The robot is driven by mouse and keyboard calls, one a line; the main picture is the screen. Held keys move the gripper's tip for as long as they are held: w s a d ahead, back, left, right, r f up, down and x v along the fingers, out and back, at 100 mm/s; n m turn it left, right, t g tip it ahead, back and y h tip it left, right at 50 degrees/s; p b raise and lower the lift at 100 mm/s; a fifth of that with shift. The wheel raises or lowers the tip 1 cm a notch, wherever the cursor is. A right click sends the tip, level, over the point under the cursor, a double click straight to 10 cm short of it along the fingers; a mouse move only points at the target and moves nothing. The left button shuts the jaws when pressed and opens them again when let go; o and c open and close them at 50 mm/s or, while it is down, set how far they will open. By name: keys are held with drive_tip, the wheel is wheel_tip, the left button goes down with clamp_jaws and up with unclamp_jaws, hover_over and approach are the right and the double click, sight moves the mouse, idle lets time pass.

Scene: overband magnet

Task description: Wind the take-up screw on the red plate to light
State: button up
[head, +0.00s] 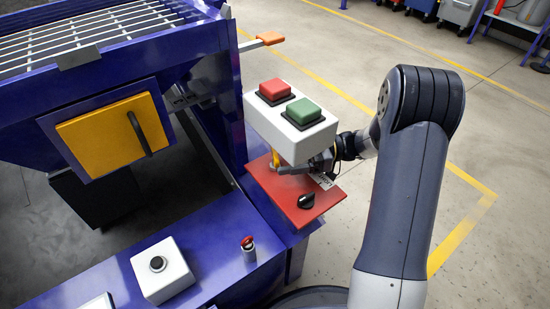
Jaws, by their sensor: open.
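The red plate (272,188) sits on the blue frame in the middle of the head view. A black knob (306,201) is on its near right corner, and a small pale label (322,181) lies behind it. My gripper (288,170) reaches in from the right, low over the plate, and is open. The white button box hides much of it. A small yellow piece (276,160) shows by the fingertips; I cannot tell whether it is part of the take-up screw or whether the fingers touch it. No lit lamp is clear.
The white box (297,146) with a red button (275,89) and a green button (304,111) overhangs the plate. A red-topped switch (248,243) and a white box with a black button (160,270) stand on the blue beam. An orange handle (262,41) juts out behind. Floor at right is clear.

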drive_tip(key=shift+s+a, duration=0.2)
drive_tip(key=shift+a, duration=1.15)
drive_tip(key=shift+c, duration=0.3)
